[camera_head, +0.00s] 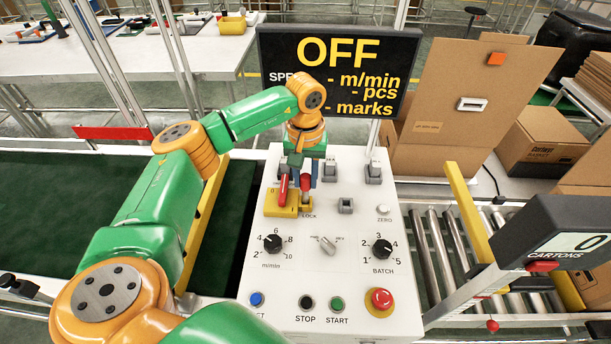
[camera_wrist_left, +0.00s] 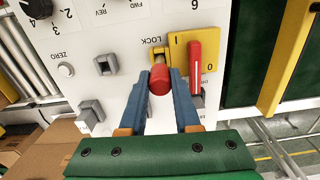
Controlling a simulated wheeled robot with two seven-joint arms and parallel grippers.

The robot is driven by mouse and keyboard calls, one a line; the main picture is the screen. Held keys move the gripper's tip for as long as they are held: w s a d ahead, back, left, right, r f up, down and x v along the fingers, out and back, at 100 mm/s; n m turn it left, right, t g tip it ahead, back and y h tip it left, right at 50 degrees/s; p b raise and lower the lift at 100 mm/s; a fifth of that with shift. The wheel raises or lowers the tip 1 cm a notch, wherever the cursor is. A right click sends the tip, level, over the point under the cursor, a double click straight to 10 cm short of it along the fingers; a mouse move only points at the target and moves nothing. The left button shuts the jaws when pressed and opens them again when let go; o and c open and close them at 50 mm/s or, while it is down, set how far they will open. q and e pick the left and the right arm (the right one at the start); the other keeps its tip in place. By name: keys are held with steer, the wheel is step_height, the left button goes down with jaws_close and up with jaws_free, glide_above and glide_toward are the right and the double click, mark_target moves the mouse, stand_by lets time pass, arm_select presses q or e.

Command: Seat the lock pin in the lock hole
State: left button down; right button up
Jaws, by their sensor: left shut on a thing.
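The lock pin has a red head (camera_wrist_left: 159,80). My left gripper (camera_wrist_left: 159,88) is shut on it, with a blue finger on each side. In the head view my left gripper (camera_head: 304,178) is over the upper left of the white control panel, and the red pin (camera_head: 306,184) shows below it. The yellow lock plate (camera_wrist_left: 183,47) sits beside the LOCK label, with a red lever (camera_wrist_left: 204,56) lying along it. The pin is at the plate's edge by the label. The pin's head and the fingers hide the lock hole, so I cannot tell whether the tip is in it.
The white panel (camera_head: 330,255) carries knobs, grey switches (camera_head: 373,172) and a red emergency button (camera_head: 381,299). The display (camera_head: 340,70) behind reads OFF. A roller conveyor (camera_head: 440,245) runs at right, a dark green belt (camera_head: 70,205) at left.

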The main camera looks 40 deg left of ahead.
arm_select(q)
steer(key=shift+f+b, duration=0.9)
steer(key=shift+f, duration=0.3)
steer(key=c, duration=0.5)
jaws_free()
steer(key=shift+c, duration=0.2)
steer(key=shift+r, duration=0.1)
steer(key=shift+r, duration=0.35)
step_height(320, 180, up, 6)
steer(key=shift+r+b, duration=0.2)
steer(key=shift+b, duration=0.35)
